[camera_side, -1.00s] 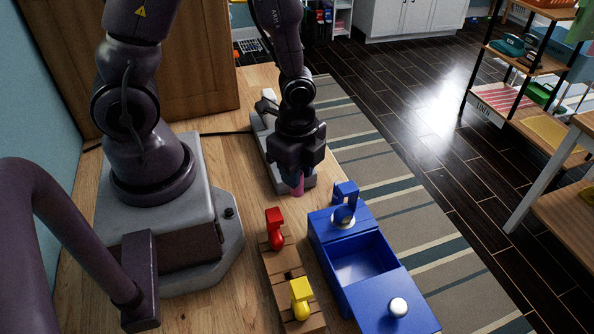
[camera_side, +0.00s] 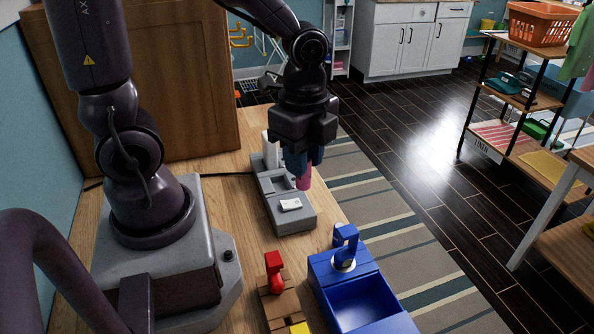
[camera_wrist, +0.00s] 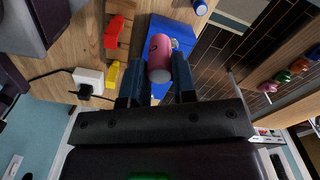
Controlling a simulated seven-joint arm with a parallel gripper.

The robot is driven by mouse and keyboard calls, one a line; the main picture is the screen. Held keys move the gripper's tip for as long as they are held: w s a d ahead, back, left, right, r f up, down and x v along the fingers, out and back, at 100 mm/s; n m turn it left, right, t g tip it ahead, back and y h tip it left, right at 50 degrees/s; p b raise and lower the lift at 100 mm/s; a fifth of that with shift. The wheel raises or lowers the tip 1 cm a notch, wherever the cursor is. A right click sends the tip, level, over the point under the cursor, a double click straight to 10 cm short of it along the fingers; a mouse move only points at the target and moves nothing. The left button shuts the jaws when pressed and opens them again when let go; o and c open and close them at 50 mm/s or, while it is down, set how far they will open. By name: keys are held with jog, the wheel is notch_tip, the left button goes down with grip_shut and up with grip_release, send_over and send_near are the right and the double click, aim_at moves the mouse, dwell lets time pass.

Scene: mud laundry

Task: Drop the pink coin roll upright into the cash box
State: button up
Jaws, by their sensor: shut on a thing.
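The pink coin roll (camera_side: 304,182) hangs close to upright from my gripper (camera_side: 304,164), whose blue fingers are shut on its upper part. It is raised above the right edge of the grey device. The roll also shows between the fingers in the wrist view (camera_wrist: 160,58). The blue cash box (camera_side: 322,282) stands in front and to the right of the roll, apart from it. Its open compartment faces up; its near end is cut off in the side view. The cash box shows partly behind the roll in the wrist view (camera_wrist: 184,36).
The grey device (camera_side: 291,222) carries a small white piece (camera_side: 290,205). A wooden rack (camera_side: 279,309) with a red piece (camera_side: 274,271) and a yellow piece (camera_side: 299,328) stands left of the cash box. A blue upright part (camera_side: 345,240) rises at the box's far end.

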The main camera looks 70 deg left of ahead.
jog(key=w+d+m, duration=0.2)
jog(key=d+m, duration=0.1)
jog(key=d, duration=0.6)
jog(key=w+d+m, duration=0.3)
jog(key=d, duration=0.5)
notch_tip(320, 180, down, 10)
jog(key=shift+s+r, duration=0.15)
jog(key=shift+d+f, duration=0.1)
jog(key=shift+f, duration=0.4)
dwell(0.6)
jog(key=shift+f, duration=0.3)
jog(key=shift+f, duration=0.2)
dwell(0.4)
jog(key=shift+f, duration=2.5)
jog(key=shift+s+f, duration=0.1)
jog(key=shift+f, duration=0.65)
jog(key=shift+c, duration=0.3)
